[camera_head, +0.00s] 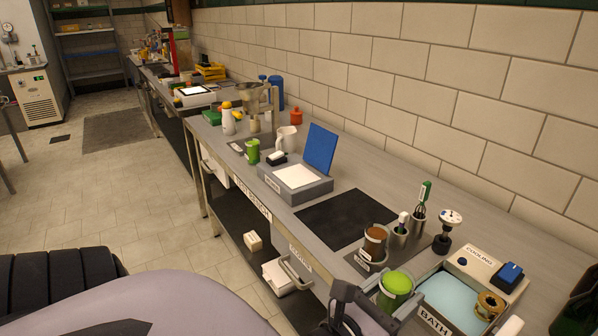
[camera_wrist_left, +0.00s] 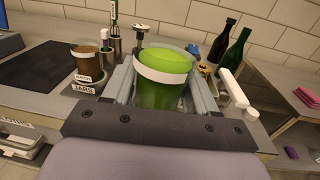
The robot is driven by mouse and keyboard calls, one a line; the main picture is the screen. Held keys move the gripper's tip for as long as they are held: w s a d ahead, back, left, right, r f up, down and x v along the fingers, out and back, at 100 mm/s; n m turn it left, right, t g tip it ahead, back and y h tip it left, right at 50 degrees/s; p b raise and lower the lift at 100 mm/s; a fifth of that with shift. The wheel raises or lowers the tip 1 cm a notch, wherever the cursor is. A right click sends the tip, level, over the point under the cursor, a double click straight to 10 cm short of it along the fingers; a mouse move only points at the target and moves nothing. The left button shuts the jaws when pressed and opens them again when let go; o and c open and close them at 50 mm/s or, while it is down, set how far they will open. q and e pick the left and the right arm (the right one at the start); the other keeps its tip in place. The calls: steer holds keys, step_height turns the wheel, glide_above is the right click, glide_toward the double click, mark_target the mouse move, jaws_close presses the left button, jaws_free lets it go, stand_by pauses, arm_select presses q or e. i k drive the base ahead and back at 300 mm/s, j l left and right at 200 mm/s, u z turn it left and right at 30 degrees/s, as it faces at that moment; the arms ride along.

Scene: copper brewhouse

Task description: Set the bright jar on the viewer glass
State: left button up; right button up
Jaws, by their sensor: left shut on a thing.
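The bright green jar (camera_head: 394,290) with a white band is at the left edge of the bath in the head view. It also fills the middle of the left wrist view (camera_wrist_left: 163,78). My left gripper (camera_head: 372,304) is shut on it, with a grey finger on each side. I cannot tell whether the jar's base is clear of the bath. The viewer is a grey box with a raised blue lid; its white glass (camera_head: 298,176) is bare, farther back along the bench. My right gripper is not in view.
A brown jar (camera_head: 376,243) stands on the JARS mat beside metal cups holding tools. A black mat (camera_head: 345,218) lies clear between the jars and viewer. The bath (camera_head: 455,300), cooling unit (camera_head: 487,266) and dark bottles (camera_wrist_left: 238,50) crowd the near end.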

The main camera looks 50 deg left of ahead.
mark_target(297, 176)
steer(key=i+j, duration=0.1)
steer(key=j, duration=0.45)
steer(key=i+j, duration=0.1)
steer(key=j, duration=0.4)
steer(key=i+j, duration=0.15)
steer(key=j, duration=0.4)
steer(key=i+j, duration=0.1)
steer(key=j, duration=0.45)
